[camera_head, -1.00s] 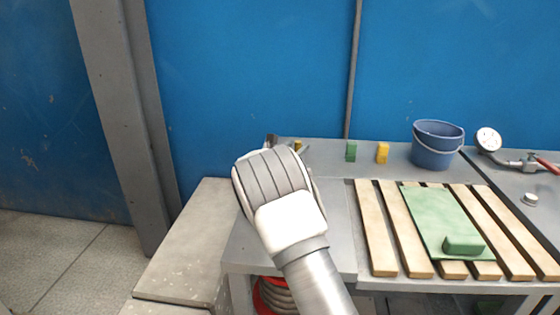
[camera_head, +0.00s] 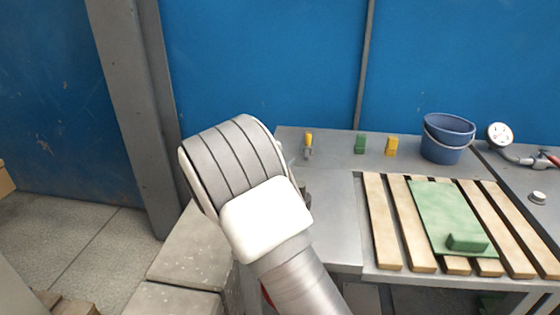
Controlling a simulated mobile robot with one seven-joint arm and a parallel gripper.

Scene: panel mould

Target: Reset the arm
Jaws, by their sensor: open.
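My arm (camera_head: 246,190) rises from the bottom middle of the head view, with its large grey-and-white joint in front of the table's left part. My gripper is hidden behind this joint, and its fingers do not show. A small dark part shows at the joint's right edge; I cannot tell what it belongs to. No object is seen held.
A grey table (camera_head: 333,215) carries a slatted wooden rack (camera_head: 384,240) with a green panel (camera_head: 445,212). Behind stand a yellow-handled item (camera_head: 308,144), a green block (camera_head: 360,144), a yellow block (camera_head: 391,146), a blue bucket (camera_head: 444,150) and a gauge (camera_head: 499,135). Concrete blocks (camera_head: 195,250) stand left.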

